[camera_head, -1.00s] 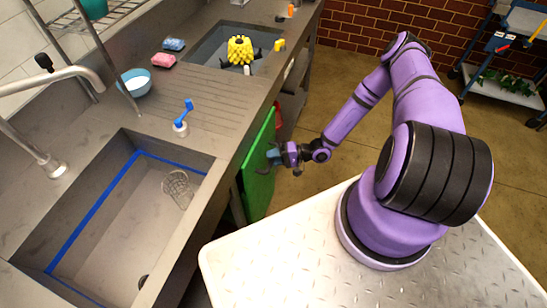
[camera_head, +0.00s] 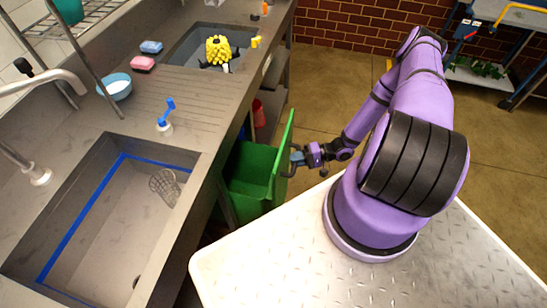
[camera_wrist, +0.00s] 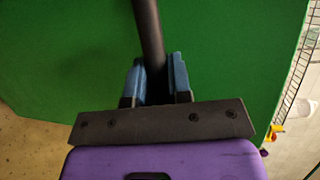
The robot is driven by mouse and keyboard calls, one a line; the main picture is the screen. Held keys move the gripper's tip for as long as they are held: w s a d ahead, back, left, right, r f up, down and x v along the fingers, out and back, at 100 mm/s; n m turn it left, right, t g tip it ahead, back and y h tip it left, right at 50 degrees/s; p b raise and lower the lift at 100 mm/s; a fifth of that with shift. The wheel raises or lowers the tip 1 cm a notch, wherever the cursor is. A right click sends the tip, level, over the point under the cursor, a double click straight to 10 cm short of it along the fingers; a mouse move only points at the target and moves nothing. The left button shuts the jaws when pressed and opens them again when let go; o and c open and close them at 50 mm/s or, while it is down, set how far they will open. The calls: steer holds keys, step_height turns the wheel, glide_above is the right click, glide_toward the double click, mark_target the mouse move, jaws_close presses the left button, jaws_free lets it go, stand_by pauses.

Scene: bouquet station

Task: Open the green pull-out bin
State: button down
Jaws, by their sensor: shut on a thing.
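The green pull-out bin (camera_head: 251,176) stands out from under the counter in the head view, with its open inside showing behind its green front panel (camera_head: 284,158). The panel fills most of the wrist view (camera_wrist: 225,50). A dark bar handle (camera_wrist: 148,35) runs along the panel and passes between my fingers. My gripper (camera_head: 293,160) is at the outer face of the panel, shut on the handle. Its blue fingers also show in the wrist view (camera_wrist: 156,80), one on each side of the bar.
The counter (camera_head: 185,95) with a large sink (camera_head: 125,215) lies at left. A red object (camera_head: 257,112) sits under the counter behind the bin. My light metal base top is in front. The floor (camera_head: 325,90) beyond the panel is clear.

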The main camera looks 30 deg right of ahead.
steer(key=s+d, duration=1.2)
steer(key=s, duration=0.1)
steer(key=shift+d, duration=0.4)
steer(key=c, duration=1.1)
jaws_free()
steer(key=shift+o, duration=0.2)
steer(key=v, duration=1.1)
steer(key=shift+a, duration=0.1)
steer(key=shift+w, duration=0.1)
